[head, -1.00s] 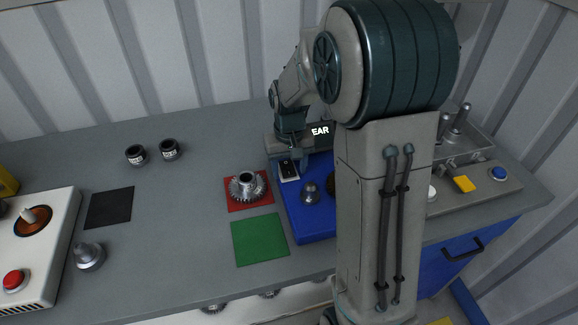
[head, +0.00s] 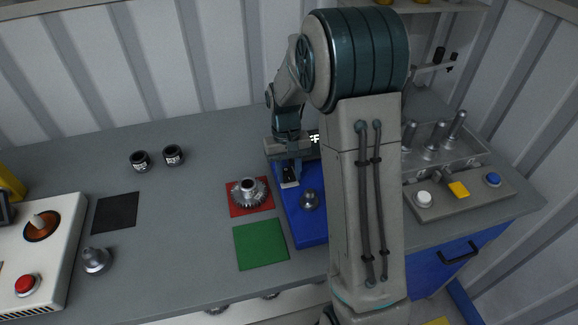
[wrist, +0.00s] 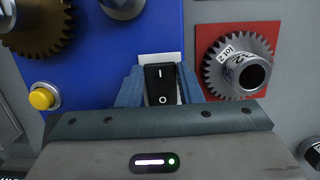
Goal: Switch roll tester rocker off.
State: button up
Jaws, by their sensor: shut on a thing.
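The roll tester is a blue unit (head: 310,228) on the bench. Its black rocker switch (wrist: 160,86), marked I and O, sits on a pale plate in the wrist view. In that view the I end is farther from my gripper body and the O end nearer. My gripper (head: 290,170) is down at the rocker in the head view. Its blue-grey fingers stand either side of the rocker, shut on it. In the head view the fingers partly cover the rocker. Which end of the rocker is pressed in is hard to tell.
A yellow button (wrist: 42,98) and a brown gear (wrist: 35,25) are on the blue unit. A steel gear (head: 248,190) lies on a red mat beside it. A green mat (head: 260,245) is empty. My arm hides part of the tester.

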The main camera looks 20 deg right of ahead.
aim_at(284, 168)
jog(key=shift+w+r+g+p, duration=0.15)
jog(key=shift+w+g+p, duration=0.1)
jog(key=shift+g+p, duration=0.55)
jog(key=o, duration=1)
jog(key=b+v, duration=0.1)
jog(key=v, duration=1.2)
jog(key=shift+w+r+b, duration=0.1)
jog(key=shift+r+b, duration=0.2)
jog(key=shift+r, duration=0.05)
